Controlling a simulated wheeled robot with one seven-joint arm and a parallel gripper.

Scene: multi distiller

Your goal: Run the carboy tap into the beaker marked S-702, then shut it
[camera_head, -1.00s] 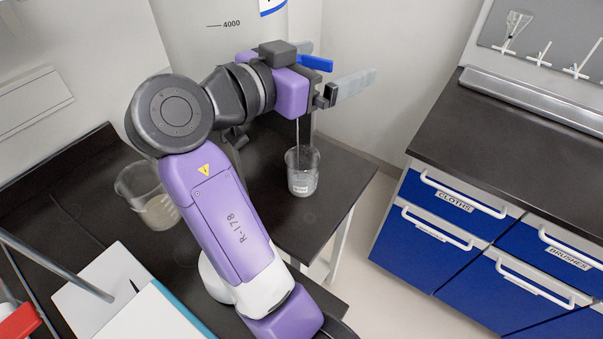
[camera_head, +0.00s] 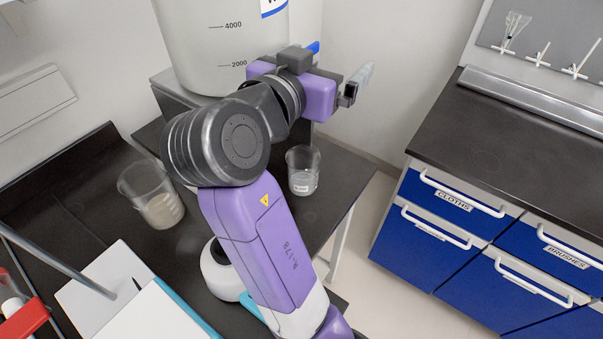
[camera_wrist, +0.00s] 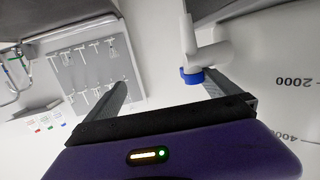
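The white carboy (camera_head: 215,55) stands on a raised grey stand at the back. Its tap (camera_wrist: 208,58), white with a blue part (camera_wrist: 192,76), shows in the wrist view near my right finger. In the head view, only a bit of the blue handle (camera_head: 314,47) shows behind my gripper (camera_head: 358,84). My gripper is open, its fingers wide apart with nothing between them in the wrist view (camera_wrist: 168,84). A beaker (camera_head: 303,172) with clear liquid and a white label stands on the bench below. The label is too small to read. No stream is visible above it.
Another beaker (camera_head: 152,197) with pale contents stands to the left on the dark bench (camera_head: 95,185). A notebook and a rod lie at front left. Blue drawers (camera_head: 440,205) under a clear counter (camera_head: 500,135) are at right, across a gap.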

